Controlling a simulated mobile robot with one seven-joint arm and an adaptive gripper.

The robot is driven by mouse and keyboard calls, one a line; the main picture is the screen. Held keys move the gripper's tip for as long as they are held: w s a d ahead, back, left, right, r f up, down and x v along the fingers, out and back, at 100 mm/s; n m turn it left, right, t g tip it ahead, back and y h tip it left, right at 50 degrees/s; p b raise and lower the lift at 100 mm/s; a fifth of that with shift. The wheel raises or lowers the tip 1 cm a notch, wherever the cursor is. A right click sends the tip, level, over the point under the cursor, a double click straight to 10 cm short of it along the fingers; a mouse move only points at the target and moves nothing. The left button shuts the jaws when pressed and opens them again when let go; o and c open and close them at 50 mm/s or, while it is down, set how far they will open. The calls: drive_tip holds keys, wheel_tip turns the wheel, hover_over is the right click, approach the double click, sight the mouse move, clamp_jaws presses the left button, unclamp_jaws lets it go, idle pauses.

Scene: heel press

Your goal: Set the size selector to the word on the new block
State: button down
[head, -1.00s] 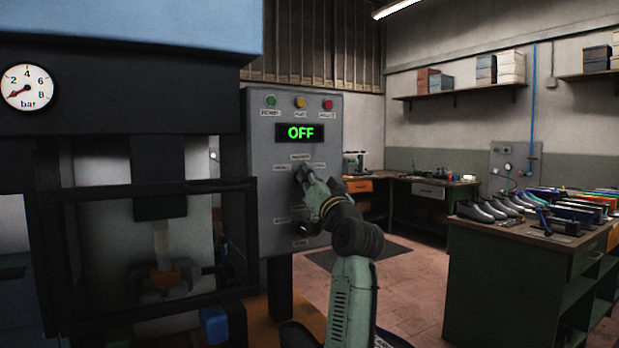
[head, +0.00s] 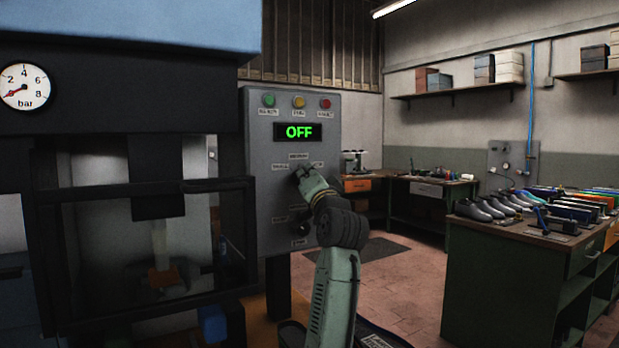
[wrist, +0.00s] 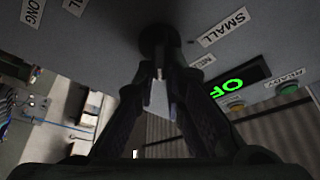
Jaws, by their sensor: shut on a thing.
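The size selector is a dark knob (wrist: 158,38) on the grey control panel (head: 262,215). My gripper (head: 301,174) is at the selector, and in the wrist view its fingers (wrist: 160,72) are closed around the knob's lower part. The label SMALL (wrist: 223,27) reads clearly beside the knob, with a partly hidden label starting "ME" (wrist: 202,69) near it. A label ending "ONG" (wrist: 33,12) is at the far left. The panel display (head: 298,132) reads OFF. The knob's pointer direction is hidden. No word on a block is readable.
The press frame (head: 155,187) stands left of the panel, with an orange-brown piece (head: 163,277) inside. A pressure gauge (head: 25,87) is above. A green workbench (head: 500,285) with shoes (head: 480,210) is at the right. The floor between is open.

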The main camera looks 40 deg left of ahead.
drive_tip(key=c, duration=1.7)
unclamp_jaws()
drive_tip(key=shift+o, duration=0.2)
drive_tip(key=v, duration=1.2)
drive_tip(key=shift+f, duration=0.1)
